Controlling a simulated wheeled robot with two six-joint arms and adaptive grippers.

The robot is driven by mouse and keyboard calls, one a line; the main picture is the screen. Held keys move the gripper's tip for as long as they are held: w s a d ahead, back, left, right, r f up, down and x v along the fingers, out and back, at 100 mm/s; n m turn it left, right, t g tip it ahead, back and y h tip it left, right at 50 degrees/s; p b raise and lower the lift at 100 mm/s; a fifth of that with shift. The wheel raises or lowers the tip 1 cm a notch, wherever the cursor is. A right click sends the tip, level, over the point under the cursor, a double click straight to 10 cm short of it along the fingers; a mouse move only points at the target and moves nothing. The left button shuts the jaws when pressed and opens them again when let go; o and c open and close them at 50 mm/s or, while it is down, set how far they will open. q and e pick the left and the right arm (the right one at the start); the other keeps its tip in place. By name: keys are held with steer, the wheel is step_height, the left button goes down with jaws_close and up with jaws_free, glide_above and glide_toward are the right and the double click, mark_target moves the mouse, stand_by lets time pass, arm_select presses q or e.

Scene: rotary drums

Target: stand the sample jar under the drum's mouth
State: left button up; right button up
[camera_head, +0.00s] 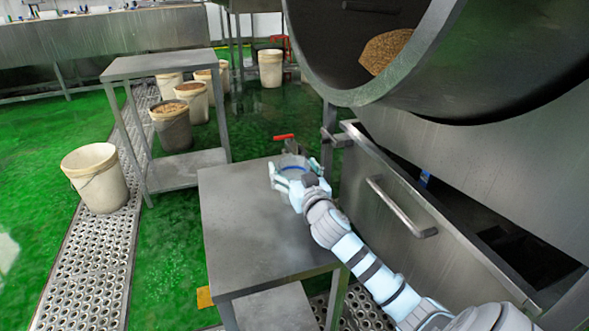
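The sample jar (293,164) looks like a small clear, round vessel with a bluish rim. It is at the far right corner of the steel table, in front of and to the left of the drum's mouth (345,60). My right gripper (292,172) has its fingers on both sides of the jar and appears shut on it. I cannot tell whether the jar touches the table top or is just above it. The drum is a large steel cylinder at the upper right, with brown grainy material (385,50) inside. My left gripper is not in view.
The near steel table (245,235) is otherwise bare. A red-handled valve (284,137) is just beyond the jar. A steel panel with a bar handle (402,207) is below the drum. Another steel table (160,62) and several white buckets (97,177) stand at the left.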

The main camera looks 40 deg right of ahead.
steer(key=shift+s+r, duration=0.1)
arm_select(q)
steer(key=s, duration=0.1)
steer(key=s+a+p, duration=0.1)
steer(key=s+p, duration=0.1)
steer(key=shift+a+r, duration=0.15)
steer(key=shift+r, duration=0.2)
arm_select(e)
steer(key=v, duration=1.2)
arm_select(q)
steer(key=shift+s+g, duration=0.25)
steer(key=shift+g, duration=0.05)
